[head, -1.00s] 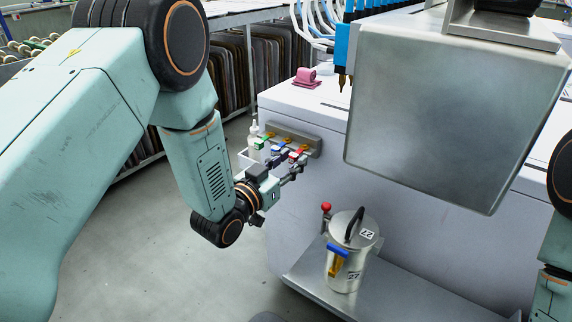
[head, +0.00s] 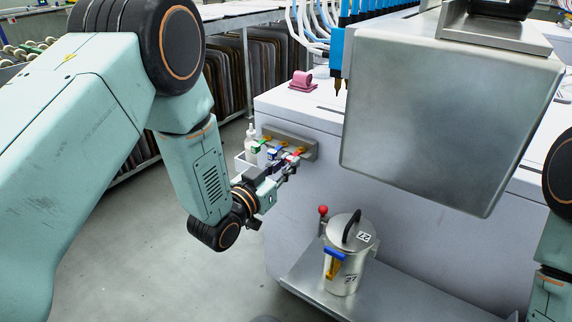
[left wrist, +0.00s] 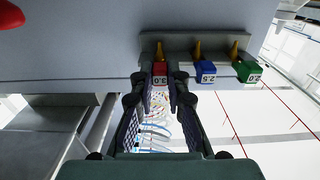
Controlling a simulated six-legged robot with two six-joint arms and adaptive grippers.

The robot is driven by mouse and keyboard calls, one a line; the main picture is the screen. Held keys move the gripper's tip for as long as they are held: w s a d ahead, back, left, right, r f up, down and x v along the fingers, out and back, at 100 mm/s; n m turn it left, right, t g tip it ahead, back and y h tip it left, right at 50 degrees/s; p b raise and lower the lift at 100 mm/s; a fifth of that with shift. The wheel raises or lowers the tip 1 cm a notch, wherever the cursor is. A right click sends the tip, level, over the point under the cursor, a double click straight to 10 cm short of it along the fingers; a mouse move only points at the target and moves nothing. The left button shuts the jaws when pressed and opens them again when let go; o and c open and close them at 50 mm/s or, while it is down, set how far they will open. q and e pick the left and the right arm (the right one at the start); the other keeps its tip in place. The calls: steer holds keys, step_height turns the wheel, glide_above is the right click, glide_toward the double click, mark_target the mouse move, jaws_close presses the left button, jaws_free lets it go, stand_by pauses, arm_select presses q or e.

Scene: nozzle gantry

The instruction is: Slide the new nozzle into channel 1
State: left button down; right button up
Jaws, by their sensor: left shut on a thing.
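My left gripper (head: 288,167) is at the small nozzle rack (head: 302,147) on the front of the white machine. In the left wrist view its two fingers (left wrist: 160,98) are shut on the red nozzle (left wrist: 159,69), labelled 3.0, which still sits at the rack with its brass tip upright. Beside it stand the blue nozzle (left wrist: 206,72), labelled 2.5, and the green nozzle (left wrist: 247,71), labelled 2.0. A row of blue valve channels (head: 345,18) hangs above the machine, one with a brass tip (head: 338,86). I cannot tell which is channel 1. My right gripper is out of view.
A large grey metal box (head: 450,120) hangs close on the right. A steel pot (head: 346,262) with a black handle stands on a low shelf (head: 310,284). A white bottle (head: 251,142) is left of the rack.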

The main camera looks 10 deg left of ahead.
arm_select(q)
steer(key=shift+r, duration=0.2)
stand_by(0.4)
steer(key=p+v, duration=0.2)
steer(key=v, duration=0.4)
steer(key=shift+s, duration=0.25)
stand_by(1.0)
